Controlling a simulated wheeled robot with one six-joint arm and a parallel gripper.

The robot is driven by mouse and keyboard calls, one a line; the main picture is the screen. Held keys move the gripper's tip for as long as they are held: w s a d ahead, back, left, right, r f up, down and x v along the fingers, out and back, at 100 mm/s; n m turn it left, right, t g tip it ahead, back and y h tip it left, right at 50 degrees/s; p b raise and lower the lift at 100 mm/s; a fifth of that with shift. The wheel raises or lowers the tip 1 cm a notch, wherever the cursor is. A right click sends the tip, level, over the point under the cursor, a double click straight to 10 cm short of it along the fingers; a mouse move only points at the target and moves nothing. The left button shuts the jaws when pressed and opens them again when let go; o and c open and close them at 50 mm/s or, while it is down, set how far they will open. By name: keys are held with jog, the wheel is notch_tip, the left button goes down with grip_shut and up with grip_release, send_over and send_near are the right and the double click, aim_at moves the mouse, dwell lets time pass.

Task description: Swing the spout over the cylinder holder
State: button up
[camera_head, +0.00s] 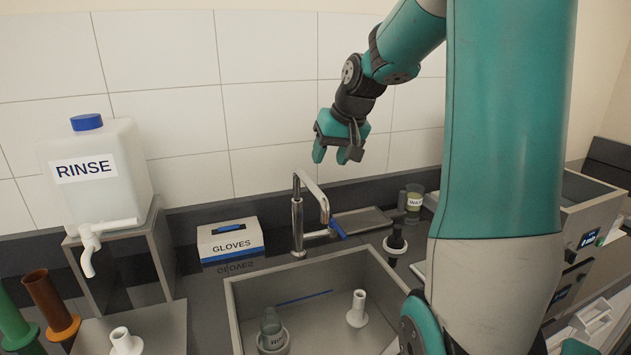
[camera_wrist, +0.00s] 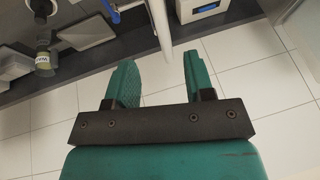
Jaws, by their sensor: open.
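The steel tap with its spout (camera_head: 312,195) stands behind the sink, with a blue lever (camera_head: 337,229) at its base. The spout points forward and right. My gripper (camera_head: 335,156) hangs open and empty above and behind the spout, near the tiled wall. In the wrist view the open fingers (camera_wrist: 160,62) point toward the spout (camera_wrist: 158,25), with the blue lever (camera_wrist: 110,14) off to the left. The fingers appear apart from the spout. A white flanged holder (camera_head: 357,308) stands empty in the sink. A labelled bottle (camera_head: 271,322) sits in another holder; which is the cylinder holder is unclear.
The sink rim (camera_head: 237,310) encloses the holders. A glove box (camera_head: 230,240) is left of the tap. A waste jar (camera_head: 415,198) and a dark stand (camera_head: 396,243) are right of it. A rinse canister (camera_head: 100,190) stands at far left. My arm hides part of the right side.

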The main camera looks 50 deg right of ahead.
aim_at(316, 186)
jog(key=p+x, duration=0.1)
jog(key=x, duration=0.8)
jog(key=shift+f+p, duration=0.15)
jog(key=shift+p, duration=0.2)
jog(key=shift+w, duration=0.1)
grip_shut()
